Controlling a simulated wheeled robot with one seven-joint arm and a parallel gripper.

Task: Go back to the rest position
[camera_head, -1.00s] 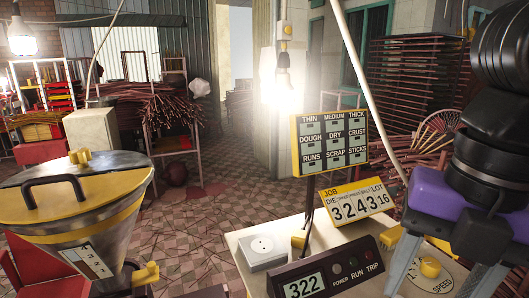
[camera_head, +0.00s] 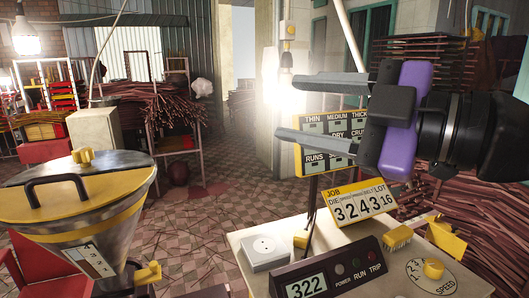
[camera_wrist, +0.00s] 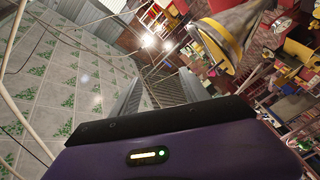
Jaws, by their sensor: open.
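My gripper (camera_head: 312,112) is raised in the right half of the head view, level and pointing left. Its two grey fingers are spread apart with nothing between them. It passes in front of the sign board (camera_head: 312,162) and hides part of its labels. In the wrist view my gripper's fingers (camera_wrist: 162,95) are also apart and empty, with the floor and the hopper (camera_wrist: 228,38) beyond them.
A control table (camera_head: 243,240) holds a box reading 322 (camera_head: 322,275), a yellow job sign (camera_head: 358,203), a white socket box (camera_head: 263,252) and a speed knob (camera_head: 433,268). A metal hopper (camera_head: 75,200) with a lid stands at the left. Tiled floor (camera_head: 215,205) lies open between them.

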